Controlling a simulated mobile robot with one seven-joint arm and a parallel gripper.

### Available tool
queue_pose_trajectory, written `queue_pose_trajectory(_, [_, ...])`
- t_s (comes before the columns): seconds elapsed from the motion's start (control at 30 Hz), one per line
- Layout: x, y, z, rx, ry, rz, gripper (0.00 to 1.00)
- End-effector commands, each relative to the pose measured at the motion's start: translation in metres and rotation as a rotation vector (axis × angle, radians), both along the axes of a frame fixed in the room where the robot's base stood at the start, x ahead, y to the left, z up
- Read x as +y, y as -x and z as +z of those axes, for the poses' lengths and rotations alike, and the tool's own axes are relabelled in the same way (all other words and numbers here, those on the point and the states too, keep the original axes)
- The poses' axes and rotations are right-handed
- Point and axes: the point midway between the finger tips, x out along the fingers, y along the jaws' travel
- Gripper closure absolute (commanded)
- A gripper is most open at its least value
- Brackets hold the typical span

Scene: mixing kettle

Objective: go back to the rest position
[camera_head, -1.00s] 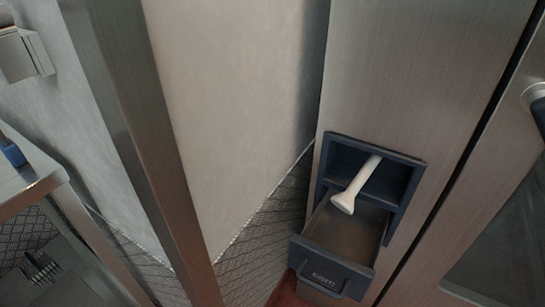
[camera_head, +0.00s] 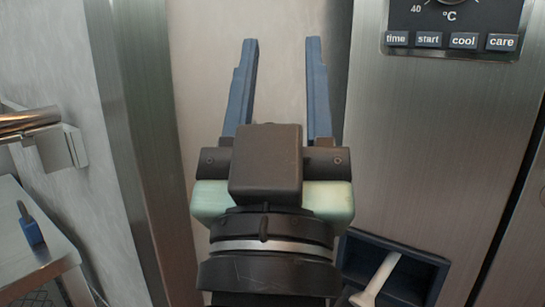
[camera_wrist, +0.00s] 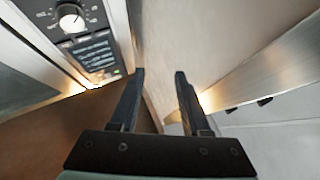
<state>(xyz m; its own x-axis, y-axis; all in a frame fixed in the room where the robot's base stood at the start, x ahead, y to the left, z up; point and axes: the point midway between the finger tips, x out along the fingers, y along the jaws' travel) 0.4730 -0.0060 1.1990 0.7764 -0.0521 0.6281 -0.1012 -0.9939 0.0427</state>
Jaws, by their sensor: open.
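My gripper (camera_head: 282,90) stands upright in the middle of the head view, with its two blue fingers spread apart and nothing between them. In the wrist view my gripper (camera_wrist: 158,75) also shows open and empty, with a pale wall surface beyond the fingers. It touches nothing that I can see.
A steel appliance at right has a control panel (camera_head: 455,28) with a knob and buttons. Below is a dark recess (camera_head: 418,268) with a white handle-like piece (camera_head: 383,275). At left are a steel post (camera_head: 130,130), a wall bracket (camera_head: 60,148) and a steel table (camera_head: 30,255).

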Motion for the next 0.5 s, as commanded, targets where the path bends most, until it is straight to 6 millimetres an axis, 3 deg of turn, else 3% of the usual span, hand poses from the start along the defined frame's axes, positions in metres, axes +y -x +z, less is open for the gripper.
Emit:
queue_pose_trajectory(0.03, [0.002, 0.019, 0.027, -0.08, -0.019, 0.048, 0.53])
queue_pose_trajectory(0.1, [0.006, 0.043, 0.057, -0.17, -0.039, 0.116, 0.53])
queue_pose_trajectory(0.17, [0.006, 0.035, 0.077, -0.142, -0.037, 0.106, 0.53])
queue_pose_trajectory(0.5, [0.006, 0.034, 0.171, -0.136, -0.035, 0.104, 0.53])
